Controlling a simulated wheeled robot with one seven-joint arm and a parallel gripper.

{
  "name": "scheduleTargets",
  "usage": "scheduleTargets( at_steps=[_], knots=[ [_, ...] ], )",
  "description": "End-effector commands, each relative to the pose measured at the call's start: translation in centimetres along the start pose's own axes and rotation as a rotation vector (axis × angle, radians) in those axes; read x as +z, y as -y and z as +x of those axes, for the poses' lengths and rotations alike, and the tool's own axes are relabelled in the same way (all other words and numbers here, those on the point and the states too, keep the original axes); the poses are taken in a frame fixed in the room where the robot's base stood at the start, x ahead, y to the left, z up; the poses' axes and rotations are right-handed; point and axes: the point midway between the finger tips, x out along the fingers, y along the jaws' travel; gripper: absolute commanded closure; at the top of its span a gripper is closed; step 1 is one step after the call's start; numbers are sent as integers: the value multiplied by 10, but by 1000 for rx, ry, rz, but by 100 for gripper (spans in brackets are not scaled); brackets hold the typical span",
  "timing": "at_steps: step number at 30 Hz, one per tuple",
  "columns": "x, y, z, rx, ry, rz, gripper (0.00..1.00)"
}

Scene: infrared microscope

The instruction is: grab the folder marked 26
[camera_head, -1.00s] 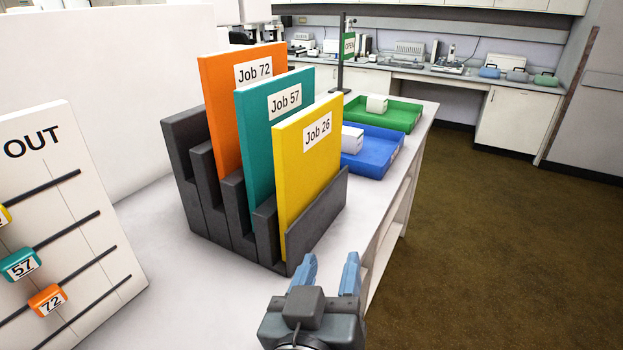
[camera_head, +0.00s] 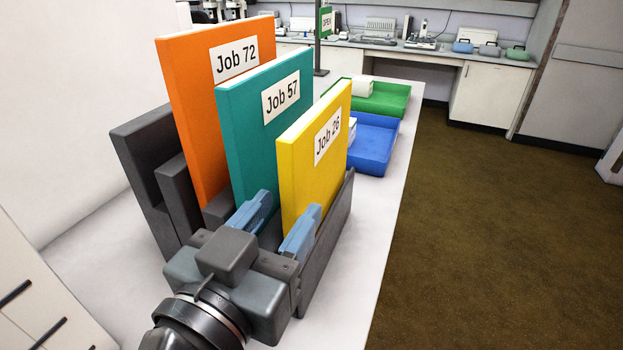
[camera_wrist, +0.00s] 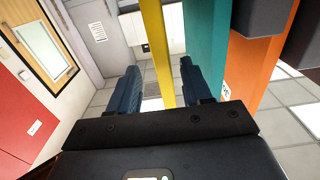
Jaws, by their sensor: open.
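The yellow folder labelled Job 26 (camera_head: 310,165) stands upright in the front slot of a dark grey rack (camera_head: 335,235). A teal folder labelled Job 57 (camera_head: 262,135) and an orange folder labelled Job 72 (camera_head: 205,110) stand behind it. My gripper (camera_head: 276,222) is open at the near edge of the yellow folder, one finger on each side in the head view. In the wrist view the yellow folder (camera_wrist: 158,50) lies between the two fingers of my gripper (camera_wrist: 158,90), nearer the right one. The teal folder (camera_wrist: 205,45) is just outside that finger. I cannot tell whether they touch.
Blue (camera_head: 370,148) and green (camera_head: 385,99) trays sit on the white table behind the rack, with white boxes. A white board (camera_head: 40,300) stands at the lower left. The floor right of the table is clear.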

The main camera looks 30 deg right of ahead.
Motion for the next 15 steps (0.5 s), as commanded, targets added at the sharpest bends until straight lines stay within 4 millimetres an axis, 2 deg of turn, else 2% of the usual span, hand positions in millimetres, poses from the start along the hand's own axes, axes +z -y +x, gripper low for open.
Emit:
scheduleTargets(
  at_steps=[11, 15],
  knots=[
    [-2, 1, 34, 3, 0, -3, 51],
    [-4, 3, 55, 4, 1, -4, 51]
  ],
)
